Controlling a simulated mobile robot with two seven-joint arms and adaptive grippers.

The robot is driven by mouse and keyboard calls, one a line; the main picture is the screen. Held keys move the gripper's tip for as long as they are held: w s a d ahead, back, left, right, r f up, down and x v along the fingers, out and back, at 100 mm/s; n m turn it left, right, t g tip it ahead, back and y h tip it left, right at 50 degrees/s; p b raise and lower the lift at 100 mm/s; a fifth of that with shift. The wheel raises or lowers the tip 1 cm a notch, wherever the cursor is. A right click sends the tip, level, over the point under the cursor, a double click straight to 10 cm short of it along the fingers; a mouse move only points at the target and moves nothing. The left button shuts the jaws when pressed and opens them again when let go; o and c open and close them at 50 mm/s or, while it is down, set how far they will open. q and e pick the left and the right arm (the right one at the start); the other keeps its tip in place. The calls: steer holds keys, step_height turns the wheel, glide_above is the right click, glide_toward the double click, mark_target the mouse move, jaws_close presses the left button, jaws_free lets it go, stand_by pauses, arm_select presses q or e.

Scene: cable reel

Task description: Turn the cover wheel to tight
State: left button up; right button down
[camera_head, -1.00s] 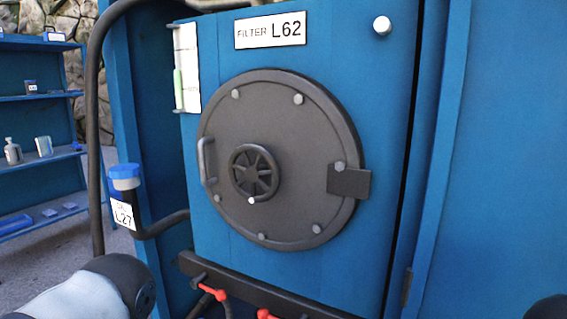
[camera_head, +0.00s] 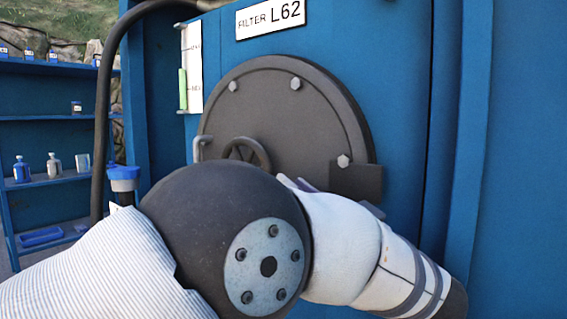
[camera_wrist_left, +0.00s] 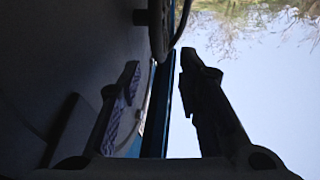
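The round dark cover (camera_head: 300,115) is on the blue filter cabinet, under the label "FILTER L62". Its spoked wheel (camera_head: 246,152) shows only its upper part; my left arm hides the rest. In the left wrist view the cover's dark face (camera_wrist_left: 60,50) fills the left side, and a dark curved part, likely the wheel (camera_wrist_left: 160,22), shows at the top. My left gripper (camera_wrist_left: 160,65) is open, its two fingers apart with nothing seen held between them. The curved part lies beyond the fingertips; contact cannot be told. My right gripper is not in view.
A black hose (camera_head: 104,110) and a blue-capped pipe (camera_head: 123,178) are left of the cabinet. Shelves with bottles (camera_head: 53,165) stand far left.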

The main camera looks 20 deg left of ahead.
arm_select(q)
steer(key=p+x, duration=0.1)
steer(key=x, duration=1.1)
steer(key=shift+s+a+r, duration=0.1)
steer(key=shift+a+r, duration=0.05)
steer(key=shift+a, duration=0.1)
jaws_close()
